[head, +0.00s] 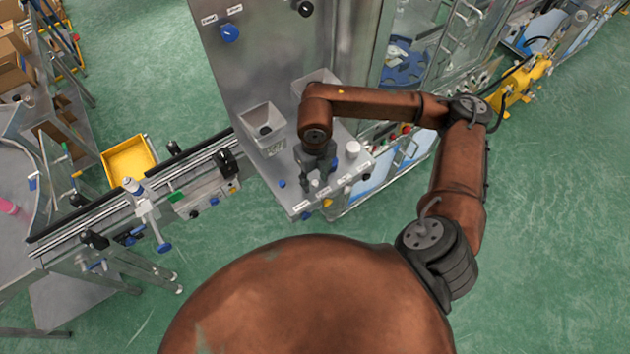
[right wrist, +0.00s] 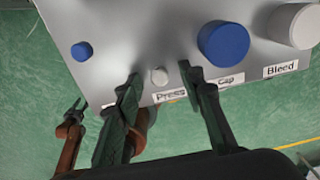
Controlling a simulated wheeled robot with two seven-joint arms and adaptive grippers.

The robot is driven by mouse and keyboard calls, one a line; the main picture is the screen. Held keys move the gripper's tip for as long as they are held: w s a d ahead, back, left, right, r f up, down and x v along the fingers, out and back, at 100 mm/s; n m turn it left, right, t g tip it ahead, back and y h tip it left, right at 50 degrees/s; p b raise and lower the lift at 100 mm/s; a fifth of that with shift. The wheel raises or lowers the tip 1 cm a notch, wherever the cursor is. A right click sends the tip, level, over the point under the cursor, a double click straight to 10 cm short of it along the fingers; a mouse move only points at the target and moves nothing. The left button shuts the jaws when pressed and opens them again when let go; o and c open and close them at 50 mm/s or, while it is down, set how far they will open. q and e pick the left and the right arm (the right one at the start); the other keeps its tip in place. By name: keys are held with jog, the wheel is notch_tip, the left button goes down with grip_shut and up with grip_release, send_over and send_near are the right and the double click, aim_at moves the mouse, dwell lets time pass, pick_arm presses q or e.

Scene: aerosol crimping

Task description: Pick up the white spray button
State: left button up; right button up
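The small white spray button (right wrist: 159,76) stands on the grey metal panel above the "Press" label in the right wrist view. My right gripper (right wrist: 160,82) is open, with one finger on each side of the button and a visible gap to each. The button shows between the fingers, and I see no grip on it. In the head view my right gripper (head: 315,181) points down over the panel's front part.
A large blue cap (right wrist: 223,43) stands close to the right finger, with a larger white cylinder (right wrist: 293,25) beyond it. A small blue button (right wrist: 81,51) is to the left. In the head view, a metal hopper (head: 263,128) stands behind the gripper and a conveyor (head: 130,195) runs left.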

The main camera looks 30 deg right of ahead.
jog(key=shift+c, duration=0.7)
jog(key=c, duration=0.6)
jog(key=shift+r, duration=0.1)
jog(key=shift+c, duration=0.2)
